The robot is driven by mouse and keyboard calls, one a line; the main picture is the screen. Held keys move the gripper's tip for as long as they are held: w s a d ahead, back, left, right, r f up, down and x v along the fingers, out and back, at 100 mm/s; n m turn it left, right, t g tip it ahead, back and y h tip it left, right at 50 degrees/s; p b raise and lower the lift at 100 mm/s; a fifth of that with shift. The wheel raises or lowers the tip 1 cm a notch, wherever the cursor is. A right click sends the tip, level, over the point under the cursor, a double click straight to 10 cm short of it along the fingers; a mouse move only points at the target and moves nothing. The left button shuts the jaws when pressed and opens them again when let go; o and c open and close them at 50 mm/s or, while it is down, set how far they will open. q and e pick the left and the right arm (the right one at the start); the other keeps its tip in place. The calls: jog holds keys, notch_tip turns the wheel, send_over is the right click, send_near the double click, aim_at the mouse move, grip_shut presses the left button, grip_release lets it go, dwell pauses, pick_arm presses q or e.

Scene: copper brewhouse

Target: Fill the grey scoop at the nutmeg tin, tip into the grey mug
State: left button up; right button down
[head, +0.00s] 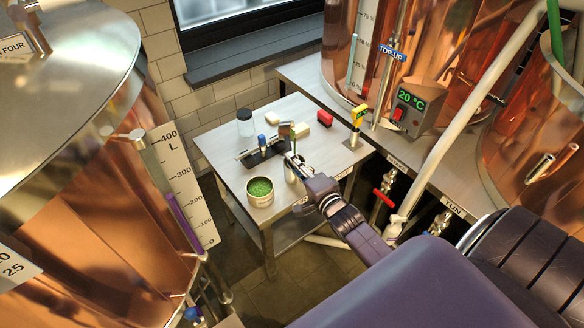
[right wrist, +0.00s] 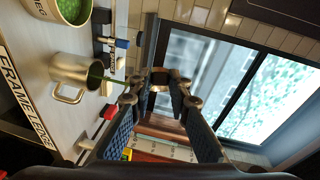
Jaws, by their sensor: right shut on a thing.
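The nutmeg tin (head: 260,191) stands open at the table's front, full of green grains; it also shows in the right wrist view (right wrist: 68,12). The grey mug (right wrist: 76,72) stands upright to its right, mostly hidden by my arm in the head view (head: 291,174). My right gripper (head: 296,159) is shut on the grey scoop (head: 287,130), which is tilted above the mug. In the right wrist view the scoop (right wrist: 158,76) shows between the fingers. A thin green stream runs from the scoop's side to the mug's mouth. My left gripper is out of view.
A yellow-topped post (head: 358,118) stands at the table's right. Copper vessels flank the table.

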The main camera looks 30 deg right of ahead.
jog(key=f+m+t+b, duration=0.1)
jog(key=m+b, duration=0.1)
jog(key=b, duration=0.3)
jog(key=f+m+t+h+b, duration=0.1)
jog(key=m+t+b, duration=0.1)
jog(key=b, duration=0.4)
jog(key=s+d+f+m+t+h+b, duration=0.1)
jog(key=m+t+b, duration=0.1)
jog(key=m+b, duration=0.2)
jog(key=shift+f+b, duration=0.15)
jog(key=shift+b, duration=0.55)
dwell(1.3)
